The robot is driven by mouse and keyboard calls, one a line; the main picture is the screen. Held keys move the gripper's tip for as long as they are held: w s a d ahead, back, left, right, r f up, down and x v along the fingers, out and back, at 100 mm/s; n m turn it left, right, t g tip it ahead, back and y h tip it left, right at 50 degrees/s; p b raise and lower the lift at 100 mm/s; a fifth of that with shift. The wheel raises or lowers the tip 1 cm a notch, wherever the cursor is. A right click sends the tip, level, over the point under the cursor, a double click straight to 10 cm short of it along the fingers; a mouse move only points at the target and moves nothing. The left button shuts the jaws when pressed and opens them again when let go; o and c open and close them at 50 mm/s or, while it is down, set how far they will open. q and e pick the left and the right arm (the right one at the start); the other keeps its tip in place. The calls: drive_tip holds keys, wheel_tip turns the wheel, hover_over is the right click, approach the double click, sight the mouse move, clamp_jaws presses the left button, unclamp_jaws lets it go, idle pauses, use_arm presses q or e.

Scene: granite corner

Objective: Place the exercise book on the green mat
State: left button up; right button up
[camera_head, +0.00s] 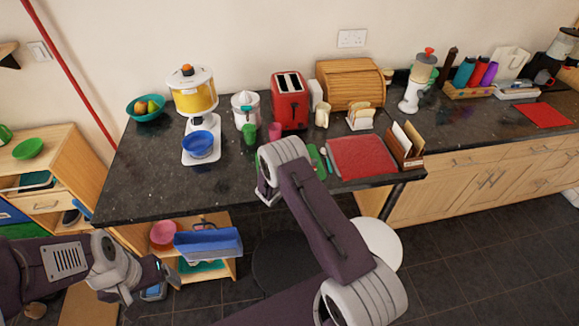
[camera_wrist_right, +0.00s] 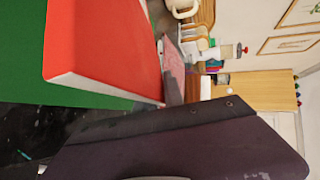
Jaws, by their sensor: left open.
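The exercise book is most likely the red book (camera_wrist_right: 105,50) with a pale page edge, close up in the right wrist view. It shows against the green mat (camera_wrist_right: 22,50); whether it rests on it or is held above it I cannot tell. In the head view, edges of the green mat (camera_head: 316,160) show beside my right wrist, which hides the book. The fingers of my right gripper are hidden, so its grip cannot be seen. My left gripper (camera_head: 168,275) is open and empty, low in front of the shelf below the counter.
A red mat (camera_head: 362,157) lies right of the green mat, with a letter holder (camera_head: 405,146) beside it. A red toaster (camera_head: 290,101), juicer (camera_head: 245,108) and blue bowl (camera_head: 198,145) stand behind and left. A blue bin (camera_head: 208,243) is near my left gripper. The counter's left front is clear.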

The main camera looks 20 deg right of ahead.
drive_tip(key=p+v, duration=0.3)
drive_tip(key=v, duration=0.4)
drive_tip(key=shift+s+a+r+p, duration=0.1)
drive_tip(key=shift+a+r+p, duration=0.1)
drive_tip(key=shift+p, duration=0.15)
drive_tip(key=shift+s+a, duration=0.2)
drive_tip(key=shift+a, duration=0.05)
wheel_tip(320, 180, up, 7)
drive_tip(key=s+a+p, duration=0.1)
drive_tip(key=a+p, duration=0.1)
drive_tip(key=p, duration=0.4)
drive_tip(key=shift+s+a, duration=0.2)
drive_tip(key=shift+a, duration=0.05)
